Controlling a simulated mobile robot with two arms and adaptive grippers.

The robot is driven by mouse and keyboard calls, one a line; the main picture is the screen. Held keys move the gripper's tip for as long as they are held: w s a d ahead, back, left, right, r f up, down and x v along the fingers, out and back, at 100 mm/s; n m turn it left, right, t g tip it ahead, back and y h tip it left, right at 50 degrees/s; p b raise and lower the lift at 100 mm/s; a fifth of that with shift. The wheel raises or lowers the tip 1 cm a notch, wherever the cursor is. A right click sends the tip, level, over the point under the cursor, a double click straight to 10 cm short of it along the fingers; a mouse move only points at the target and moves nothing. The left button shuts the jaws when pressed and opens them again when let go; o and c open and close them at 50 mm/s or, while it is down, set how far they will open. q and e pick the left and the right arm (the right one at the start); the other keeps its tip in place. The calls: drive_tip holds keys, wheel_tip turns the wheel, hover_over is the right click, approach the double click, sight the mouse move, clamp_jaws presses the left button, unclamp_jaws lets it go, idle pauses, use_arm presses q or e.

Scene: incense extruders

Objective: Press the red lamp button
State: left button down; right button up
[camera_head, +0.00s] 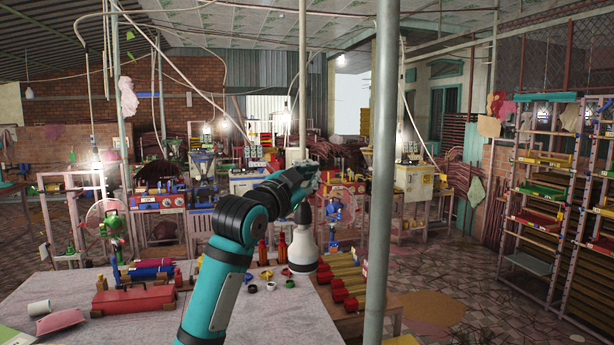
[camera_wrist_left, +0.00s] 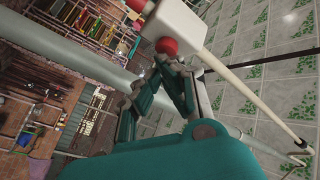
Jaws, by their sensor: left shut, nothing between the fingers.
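A round red button (camera_wrist_left: 166,46) sticks out from a white box (camera_wrist_left: 177,26) in the left wrist view. I take it for the red lamp button. My left gripper (camera_wrist_left: 168,62) is shut and empty, with its fingertips right at the button; I cannot tell whether they touch or press it. In the head view my left gripper (camera_head: 314,169) is raised above the table, and the button is not clearly visible there. A white bell-shaped lamp shade (camera_head: 303,248) with a dark neck shows below the gripper. My right gripper is not in view.
The white table (camera_head: 262,318) carries a red toolbox (camera_head: 134,300), a pink pad (camera_head: 59,321) and small coloured rings. A grey post (camera_head: 381,180) stands right of my arm. A pale rod (camera_wrist_left: 228,85) runs from the box. Shelving (camera_head: 540,200) stands at the right.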

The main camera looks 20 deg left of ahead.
use_arm(q)
drive_tip(key=shift+s, duration=0.1)
drive_tip(key=s+d, duration=0.3)
drive_tip(key=s, duration=0.2)
drive_tip(key=shift+d, duration=0.25)
